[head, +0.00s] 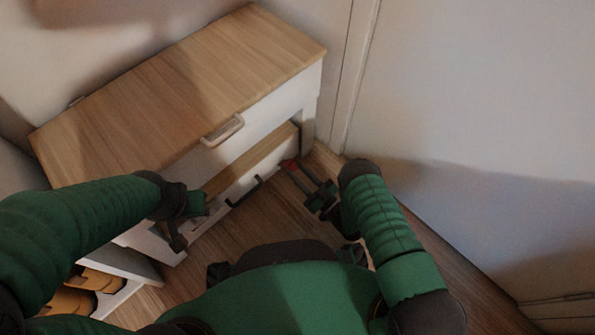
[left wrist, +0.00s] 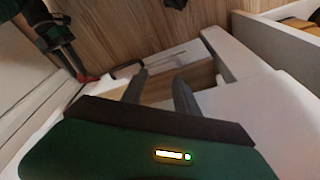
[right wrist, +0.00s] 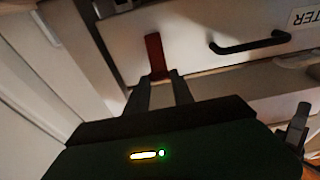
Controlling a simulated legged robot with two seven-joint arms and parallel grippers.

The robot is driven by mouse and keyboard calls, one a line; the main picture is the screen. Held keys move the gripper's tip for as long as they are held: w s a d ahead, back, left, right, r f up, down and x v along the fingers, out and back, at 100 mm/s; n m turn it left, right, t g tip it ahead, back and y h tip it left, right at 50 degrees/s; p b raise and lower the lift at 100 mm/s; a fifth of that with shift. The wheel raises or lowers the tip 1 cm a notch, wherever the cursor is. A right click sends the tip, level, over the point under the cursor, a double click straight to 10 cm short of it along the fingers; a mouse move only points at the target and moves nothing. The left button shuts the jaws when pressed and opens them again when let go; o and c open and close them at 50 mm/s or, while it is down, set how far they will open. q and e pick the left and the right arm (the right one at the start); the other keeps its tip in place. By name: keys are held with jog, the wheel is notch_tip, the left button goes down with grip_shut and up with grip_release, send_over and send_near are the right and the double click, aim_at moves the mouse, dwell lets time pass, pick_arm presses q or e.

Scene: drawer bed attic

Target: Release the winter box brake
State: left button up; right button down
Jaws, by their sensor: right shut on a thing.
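The winter box (head: 268,171) is the low white-fronted box under the wooden-topped cabinet. It has a black bar handle (right wrist: 250,45) and a label (right wrist: 305,18), cut off by the frame, showing "TER". A red brake lever (right wrist: 155,52) is at its front, near the right end in the head view; it also shows there (head: 288,164). My right gripper (right wrist: 159,80) is shut on the red lever, its fingertips at the lever's near end. My left gripper (head: 194,206) is open at the box's left end; its fingers stand apart in the left wrist view (left wrist: 160,88).
The cabinet (head: 180,95) has an upper drawer with a pale handle (head: 223,130). A wall (head: 450,110) stands close on the right. A low shelf with yellow-brown items (head: 95,280) is at lower left. Bare wood floor (head: 275,215) lies in front of the box.

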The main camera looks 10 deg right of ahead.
pick_arm(q)
jog(key=shift+f, duration=0.1)
jog(key=shift+c, duration=0.2)
jog(key=shift+w+d, duration=0.1)
jog(key=shift+c, duration=1)
jog(key=w+d+r, duration=0.1)
jog(key=d, duration=0.2)
jog(key=d+r+g+h, duration=0.1)
jog(key=d, duration=0.2)
jog(key=w+d+g, duration=0.1)
jog(key=d, duration=0.2)
jog(key=shift+w+d+r+m+h, duration=0.2)
jog(key=shift+w+r+m+h, duration=0.1)
jog(key=shift+r, duration=0.1)
grip_shut()
jog(key=w+d+f+n+t+y, duration=0.2)
jog(key=w+d+f+n, duration=0.25)
jog(key=w+d, duration=0.35)
jog(key=w+d+f+n+t+y, duration=0.1)
jog(key=w+d+f+n+y, duration=0.15)
jog(key=w+d+f, duration=0.4)
jog(key=shift+n, duration=0.4)
jog(key=w+f, duration=0.1)
jog(key=f, duration=0.1)
jog(key=w+f, duration=0.1)
jog(key=f, duration=0.1)
jog(key=w+f, duration=0.1)
jog(key=f, duration=0.2)
jog(key=shift+w, duration=0.15)
